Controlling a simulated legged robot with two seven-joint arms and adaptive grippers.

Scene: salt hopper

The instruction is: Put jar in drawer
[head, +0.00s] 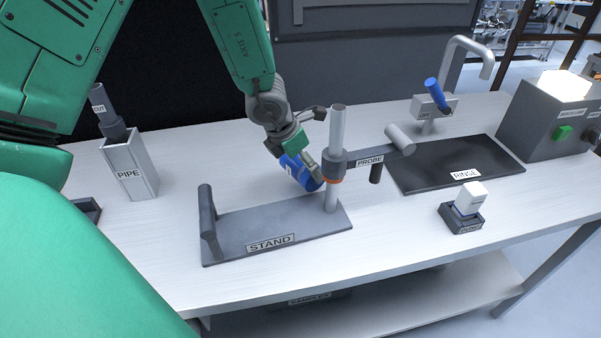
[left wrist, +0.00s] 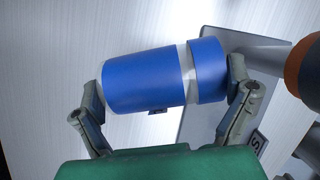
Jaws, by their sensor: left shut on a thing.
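The blue jar (head: 301,173) with a white band below its blue cap is tilted behind the stand's post. My left gripper (head: 296,153) is shut on it. In the left wrist view the jar (left wrist: 142,80) lies lengthwise between the two fingers, one at its base and one at its cap end. I cannot tell whether it touches the bench. A dark front labelled SAMPLES (head: 310,298), perhaps the drawer, shows under the bench's front edge; most of it is hidden and I cannot tell whether it is open. My right gripper is not in view.
The stand's base (head: 235,228), post (head: 337,125) and probe arm (head: 367,156) are close to the jar. A pipe holder (head: 130,165) is at left. The rinse mat (head: 430,178), tap (head: 480,60) and small white-topped block (head: 470,197) are at right.

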